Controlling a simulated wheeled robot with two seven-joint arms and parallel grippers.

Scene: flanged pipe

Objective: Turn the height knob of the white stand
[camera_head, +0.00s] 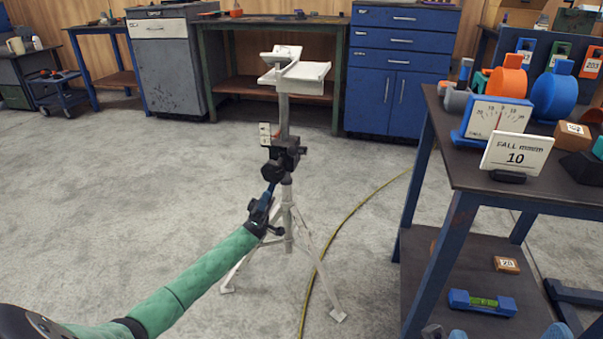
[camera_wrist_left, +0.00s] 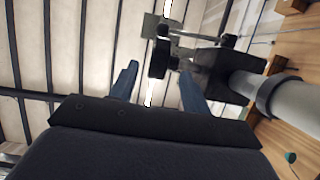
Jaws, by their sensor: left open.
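The white stand (camera_head: 284,115) is a tripod with a pale post and a tray-like top, upright on the floor. A black clamp block (camera_head: 287,150) sits partway up the post, with a dark round knob (camera_head: 272,172) at its lower left. My left gripper (camera_head: 271,186) is just below this knob, its fingers pointing up. In the left wrist view, my left gripper's blue fingers (camera_wrist_left: 158,88) are apart, with a black knob (camera_wrist_left: 159,59) beyond the gap between their tips. The black collar (camera_wrist_left: 226,73) and grey post (camera_wrist_left: 288,97) are to the right. Contact cannot be told.
A workbench (camera_head: 448,170) with gauges, numbered blocks and a sign reading "FALL 10" stands at the right. A yellow cable (camera_head: 343,222) runs on the floor beside the tripod. Blue cabinets (camera_head: 398,75) and a bench stand behind.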

